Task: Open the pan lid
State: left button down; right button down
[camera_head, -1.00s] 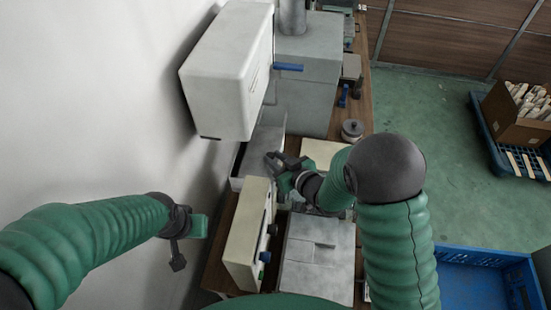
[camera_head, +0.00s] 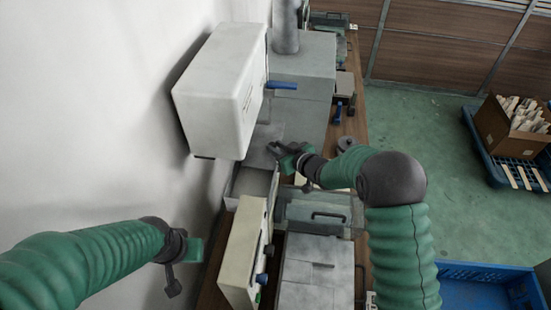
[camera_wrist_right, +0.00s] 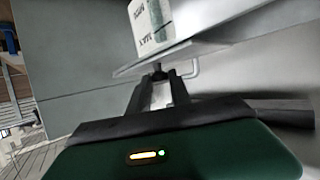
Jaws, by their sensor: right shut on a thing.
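The pan (camera_head: 237,190) is a grey metal basin set in the counter, beside the wall; part of its inside shows. Its lid (camera_head: 265,143) is a flat grey metal sheet, raised and tilted up at the pan's far side, below the white wall box. My right gripper (camera_head: 276,151) is at the lid's right edge. In the right wrist view my fingers (camera_wrist_right: 158,76) are shut on a small handle under the lid's edge (camera_wrist_right: 210,38). My left gripper (camera_head: 178,268) hangs near the wall at lower left, away from the pan; its finger opening is unclear.
A white wall box (camera_head: 222,95) with a blue handle overhangs the lid. A cream control panel (camera_head: 243,255) stands in front of the pan. A glass-sided unit (camera_head: 320,212) and a grey-topped unit (camera_head: 312,275) lie to the right. A tall metal cabinet (camera_head: 303,75) stands behind.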

jog(key=shift+s+f, duration=0.1)
jog(key=c, duration=1.4)
grip_release()
jog(key=shift+a, duration=0.1)
jog(key=shift+c, duration=0.2)
jog(key=shift+o, duration=1.2)
jog(key=b+v, duration=0.3)
jog(key=v, duration=1.3)
jog(key=shift+s, duration=0.2)
